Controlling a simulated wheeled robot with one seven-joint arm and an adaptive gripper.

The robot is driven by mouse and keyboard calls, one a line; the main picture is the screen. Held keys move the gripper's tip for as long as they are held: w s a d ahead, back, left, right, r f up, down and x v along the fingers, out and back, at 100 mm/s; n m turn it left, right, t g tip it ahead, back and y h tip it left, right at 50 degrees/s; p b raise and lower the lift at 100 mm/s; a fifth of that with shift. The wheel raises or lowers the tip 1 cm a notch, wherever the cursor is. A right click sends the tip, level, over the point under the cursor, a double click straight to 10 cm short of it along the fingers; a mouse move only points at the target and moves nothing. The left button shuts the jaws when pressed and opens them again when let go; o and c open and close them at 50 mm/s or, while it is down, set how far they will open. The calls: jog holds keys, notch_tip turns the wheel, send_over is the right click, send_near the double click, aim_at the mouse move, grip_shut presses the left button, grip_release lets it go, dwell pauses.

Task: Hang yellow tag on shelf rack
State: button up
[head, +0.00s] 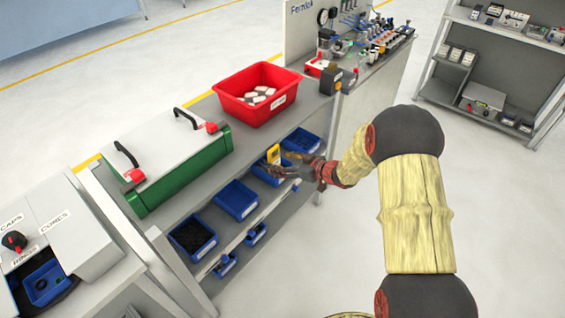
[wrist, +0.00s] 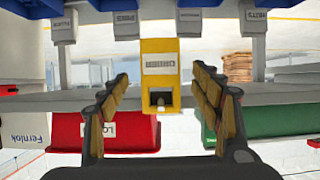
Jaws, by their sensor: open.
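The yellow tag (head: 273,154) is at the front of the shelf rack (head: 268,212), by the blue bins. In the wrist view the yellow tag (wrist: 160,58) shows between my fingers, label facing me. That view appears upside down. A small peg end shows in the tag's hole, at the tag's lower end in the picture. My gripper (head: 290,164) is open; in the wrist view the gripper (wrist: 162,95) has its fingers apart on either side of the tag, with visible gaps. Whether the tag's weight rests on the peg is hard to tell.
Several blue bins (head: 237,199) line the shelf. A red bin (head: 259,93) with white items and a green-sided case (head: 180,168) stand on the top. A valve panel bench (head: 365,75) is behind. Open floor lies at the right.

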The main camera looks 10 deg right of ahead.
jog(key=v, duration=1.1)
jog(key=shift+s+d, duration=0.25)
jog(key=shift+s, duration=0.05)
